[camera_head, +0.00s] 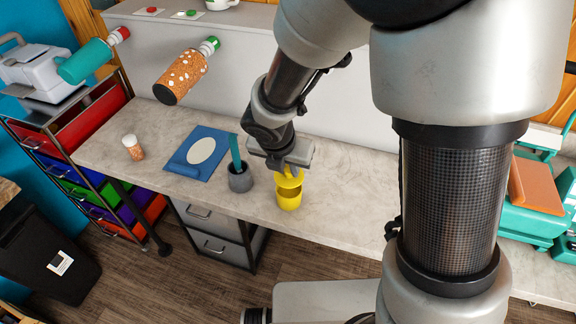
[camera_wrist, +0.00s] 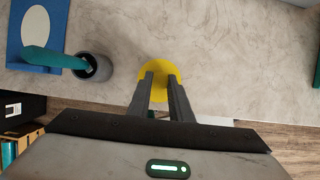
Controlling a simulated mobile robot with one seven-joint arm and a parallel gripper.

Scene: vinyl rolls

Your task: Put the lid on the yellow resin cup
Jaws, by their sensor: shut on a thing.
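The yellow resin cup (camera_head: 289,201) stands upright on the counter near its front edge. My gripper (camera_head: 291,171) is above it, shut on a yellow lid (camera_head: 288,181). The lid is held over the cup's mouth, and a dark strip of the cup's inside shows between them, so they look apart in the head view. In the wrist view the lid (camera_wrist: 161,70) lies between my fingertips (camera_wrist: 160,82) and covers the cup, which is hidden there.
A grey cup (camera_head: 240,181) with a teal stick stands just left of the yellow cup. Further left are a blue mat (camera_head: 198,138) with a white oval and a small jar (camera_head: 133,147). The counter (camera_head: 342,185) right of the yellow cup is clear.

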